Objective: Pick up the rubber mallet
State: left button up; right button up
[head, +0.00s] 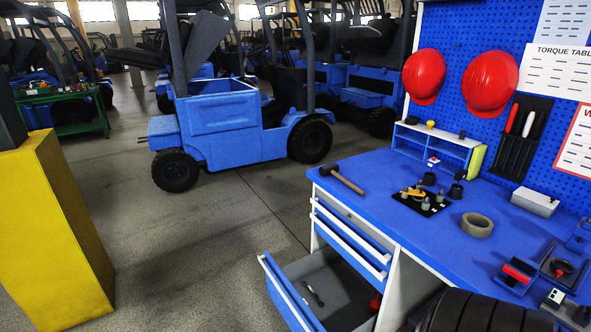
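The rubber mallet (346,182) lies on its side on the blue workbench top (400,230), close to the bench's left back corner. Its dark head (325,170) is toward the left and its wooden handle points right and toward me. Nothing covers it. Neither of my grippers is in the head view, so I see nothing of what they hold or how they stand.
A drawer (286,292) stands open below the bench's left side, with small tools inside. Right of the mallet sit a black mat with small parts and a tape roll (477,225). A ribbed black tyre-like object (480,312) fills the front edge. A yellow block (50,235) stands left.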

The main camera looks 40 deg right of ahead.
aim_at(334, 169)
jog(key=u, duration=0.25)
jog(key=i, duration=1.55)
jog(key=z, duration=0.5)
jog(key=i, duration=0.9)
jog(key=z, duration=0.95)
